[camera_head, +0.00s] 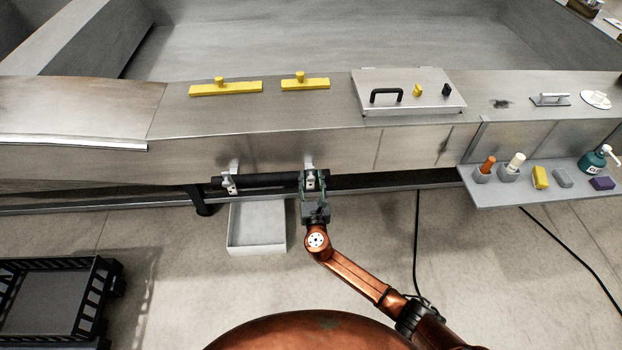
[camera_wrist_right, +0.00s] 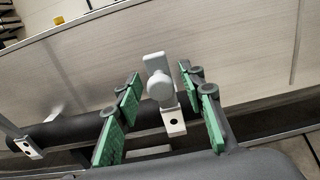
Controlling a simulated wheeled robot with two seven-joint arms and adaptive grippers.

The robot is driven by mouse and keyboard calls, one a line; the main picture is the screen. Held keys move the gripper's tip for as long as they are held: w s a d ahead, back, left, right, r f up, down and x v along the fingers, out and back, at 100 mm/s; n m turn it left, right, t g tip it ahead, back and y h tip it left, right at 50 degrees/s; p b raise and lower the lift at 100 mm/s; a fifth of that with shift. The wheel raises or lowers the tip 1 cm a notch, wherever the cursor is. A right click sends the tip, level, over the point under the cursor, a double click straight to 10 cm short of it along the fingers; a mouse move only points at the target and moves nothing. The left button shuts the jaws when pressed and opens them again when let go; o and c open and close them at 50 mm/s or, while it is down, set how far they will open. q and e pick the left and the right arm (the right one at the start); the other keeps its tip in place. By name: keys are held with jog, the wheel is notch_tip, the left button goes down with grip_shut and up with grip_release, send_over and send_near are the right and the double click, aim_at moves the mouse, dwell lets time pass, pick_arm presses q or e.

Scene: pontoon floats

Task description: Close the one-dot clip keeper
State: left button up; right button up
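Two pale clips hold a black bar along the front of the metal bench. The right clip (camera_head: 309,170) has a knobbed keeper (camera_wrist_right: 160,85) standing up in the right wrist view. One dark dot shows on its lower plate (camera_wrist_right: 174,122). The left clip (camera_head: 230,182) also shows in the wrist view (camera_wrist_right: 27,147), where its dots are too small to count surely. My right gripper (camera_head: 313,186) is at the right clip. In the wrist view its green-padded fingers (camera_wrist_right: 160,76) are open, one on each side of the keeper, with visible gaps. My left gripper is out of view.
A white tray (camera_head: 257,246) sits below the bar. A shelf (camera_head: 520,192) with bottles and blocks projects at right. Yellow handles (camera_head: 226,89) and a lidded panel (camera_head: 430,77) are on the bench top. A black crate (camera_head: 110,285) stands at lower left.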

grip_shut()
dwell(0.4)
